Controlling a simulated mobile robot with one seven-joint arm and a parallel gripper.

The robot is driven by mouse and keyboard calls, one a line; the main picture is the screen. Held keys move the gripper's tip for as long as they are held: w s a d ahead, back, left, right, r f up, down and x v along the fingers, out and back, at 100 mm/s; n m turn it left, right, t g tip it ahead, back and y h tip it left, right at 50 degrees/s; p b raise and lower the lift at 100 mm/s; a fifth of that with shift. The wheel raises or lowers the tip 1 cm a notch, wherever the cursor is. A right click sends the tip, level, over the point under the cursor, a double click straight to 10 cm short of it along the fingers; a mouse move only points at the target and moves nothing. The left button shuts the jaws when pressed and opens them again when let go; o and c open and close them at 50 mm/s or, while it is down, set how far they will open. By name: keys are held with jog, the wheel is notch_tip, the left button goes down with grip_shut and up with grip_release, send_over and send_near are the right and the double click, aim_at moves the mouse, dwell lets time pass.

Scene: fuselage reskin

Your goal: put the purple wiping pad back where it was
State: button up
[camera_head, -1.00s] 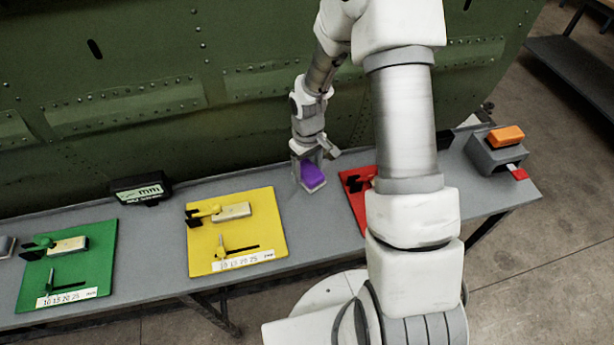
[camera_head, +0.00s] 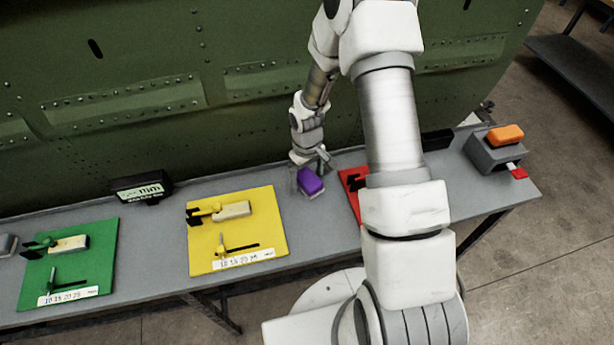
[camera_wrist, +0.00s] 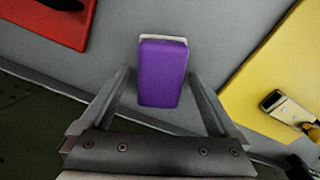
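The purple wiping pad (camera_head: 311,181) lies on the grey bench top between the yellow and red boards. In the wrist view, the pad (camera_wrist: 163,70) shows its purple top and a pale strip at its far end. My gripper (camera_head: 309,170) is low over the bench at the pad. In the wrist view, the fingers of my gripper (camera_wrist: 160,84) are spread, one on each side of the pad's near part, with a visible gap on both sides. The pad's underside is hidden.
The yellow board (camera_head: 270,228) with a clamp and slider is left of the pad. The red board (camera_head: 352,204) is partly hidden behind my arm. A green board (camera_head: 97,268), a black display (camera_head: 140,188) and a grey block with an orange pad (camera_head: 506,135) are farther off. The green fuselage panel (camera_head: 150,70) stands behind.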

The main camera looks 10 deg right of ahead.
jog(key=shift+r, duration=0.1)
notch_tip(320, 180, up, 12)
jog(key=r, duration=0.1)
notch_tip(320, 180, up, 16)
jog(key=m+t+h, duration=0.1)
jog(key=m+t, duration=0.1)
jog(key=t, duration=0.1)
send_over(307, 177)
jog(key=s+d, duration=0.1)
jog(key=s, duration=0.7)
jog(key=s+r+m+t, duration=0.1)
jog(key=s+r, duration=0.3)
jog(key=s, duration=0.2)
jog(key=s+r+m+t+y, duration=0.1)
jog(key=s+r, duration=0.3)
jog(key=s, duration=0.3)
jog(key=shift+a+m+t+b, duration=0.3)
jog(key=shift+a, duration=0.1)
jog(key=shift+w+a, duration=0.1)
jog(key=shift+a, duration=0.05)
